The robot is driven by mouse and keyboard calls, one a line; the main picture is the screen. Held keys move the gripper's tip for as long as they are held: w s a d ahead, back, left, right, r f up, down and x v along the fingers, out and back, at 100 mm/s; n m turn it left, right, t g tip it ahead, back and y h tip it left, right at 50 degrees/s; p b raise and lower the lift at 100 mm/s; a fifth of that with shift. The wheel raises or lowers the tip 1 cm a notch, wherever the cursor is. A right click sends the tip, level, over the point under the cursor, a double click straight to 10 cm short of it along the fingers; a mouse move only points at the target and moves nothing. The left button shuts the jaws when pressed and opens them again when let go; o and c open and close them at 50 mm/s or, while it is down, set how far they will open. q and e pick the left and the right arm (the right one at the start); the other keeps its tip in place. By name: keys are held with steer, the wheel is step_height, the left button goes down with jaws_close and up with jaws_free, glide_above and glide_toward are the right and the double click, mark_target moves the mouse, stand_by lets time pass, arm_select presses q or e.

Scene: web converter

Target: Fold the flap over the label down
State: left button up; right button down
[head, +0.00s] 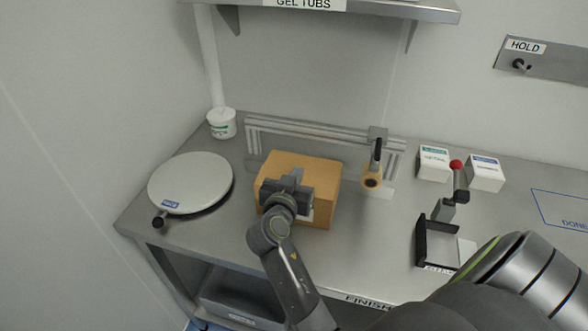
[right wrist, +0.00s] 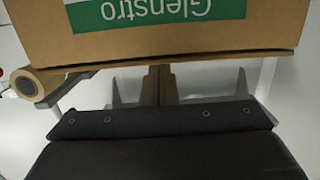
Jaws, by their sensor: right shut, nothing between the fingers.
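A brown cardboard box (head: 315,170) stands on the steel bench, its top looking mostly flat and covered. In the right wrist view the box front (right wrist: 150,50) fills the top, with a green and white label (right wrist: 155,12) upside down. A thin cardboard edge (right wrist: 235,59) runs across below it; I cannot tell how far the flap is folded. My right gripper (right wrist: 158,72) is shut and empty, its fingertips at this edge; contact is unclear. My left gripper is out of view.
A round white turntable (head: 190,182) stands left of the box and a white tub (head: 222,123) behind it. A tape roll (head: 371,182) hangs on a post to the right. Small white cartons (head: 434,162) and a black bracket (head: 422,245) stand farther right. A shelf (head: 400,10) overhangs.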

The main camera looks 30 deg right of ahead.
steer(key=shift+w+d+f, duration=0.1)
steer(key=shift+d+f, duration=0.05)
steer(key=shift+f, duration=0.15)
steer(key=shift+f, duration=0.25)
steer(key=shift+f+g+y+p, duration=0.15)
steer(key=shift+g+y+p, duration=0.25)
steer(key=shift+g+y, duration=0.1)
steer(key=shift+f, duration=0.25)
